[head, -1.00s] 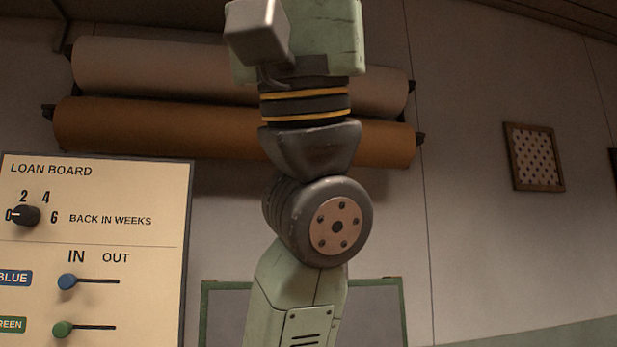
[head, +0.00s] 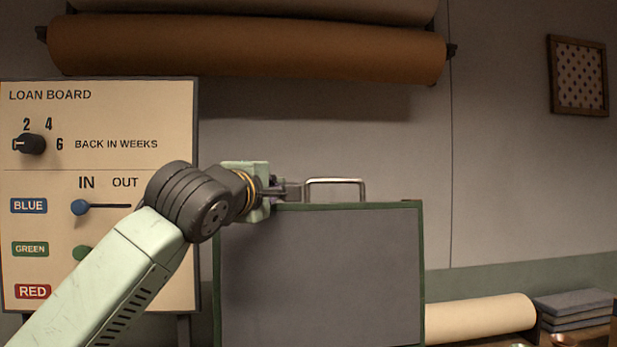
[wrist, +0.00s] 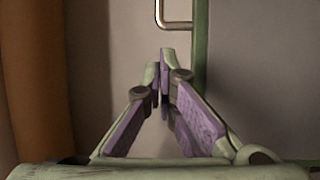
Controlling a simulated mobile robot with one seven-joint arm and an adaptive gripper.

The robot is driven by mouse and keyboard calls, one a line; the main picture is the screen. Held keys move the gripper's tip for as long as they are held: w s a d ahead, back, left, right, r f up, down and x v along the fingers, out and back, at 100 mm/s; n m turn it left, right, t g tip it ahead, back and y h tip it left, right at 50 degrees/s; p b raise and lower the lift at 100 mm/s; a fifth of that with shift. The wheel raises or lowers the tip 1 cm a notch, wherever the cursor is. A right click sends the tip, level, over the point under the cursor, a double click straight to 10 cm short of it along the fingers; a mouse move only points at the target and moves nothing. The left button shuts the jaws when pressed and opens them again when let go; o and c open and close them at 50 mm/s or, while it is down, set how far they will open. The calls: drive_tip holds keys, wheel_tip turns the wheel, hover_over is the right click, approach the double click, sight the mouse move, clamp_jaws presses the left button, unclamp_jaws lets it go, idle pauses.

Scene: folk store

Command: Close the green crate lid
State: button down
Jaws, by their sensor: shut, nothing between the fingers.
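The green crate lid (head: 320,275) stands raised and upright, with a green frame and a grey inner face. A metal handle (head: 335,181) sticks up from its top edge. The lid's green edge (wrist: 201,45) and handle (wrist: 172,26) also show in the wrist view. My gripper (head: 297,188) is at the top edge of the lid, just left of the handle. In the wrist view my gripper (wrist: 162,58) has its purple-padded fingers shut and empty, with the fingertips close to the handle. I cannot tell whether they touch it. The crate's body is hidden below the view.
The loan board (head: 100,120) stands left, with a dial and sliders. Brown paper rolls (head: 245,48) hang on the wall above. A cream roll (head: 480,318) and stacked grey slabs (head: 573,307) lie at lower right.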

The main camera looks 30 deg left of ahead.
drive_tip(key=w+p, duration=0.1)
drive_tip(key=w, duration=0.1)
drive_tip(key=w+a+p, duration=0.1)
drive_tip(key=w, duration=0.2)
drive_tip(key=w+p, duration=0.2)
drive_tip(key=w, duration=0.1)
drive_tip(key=shift+w+a+r, duration=0.15)
drive_tip(key=shift+w+a, duration=0.05)
drive_tip(key=shift+a, duration=0.2)
drive_tip(key=shift+w+a, duration=0.15)
drive_tip(key=shift+w, duration=0.5)
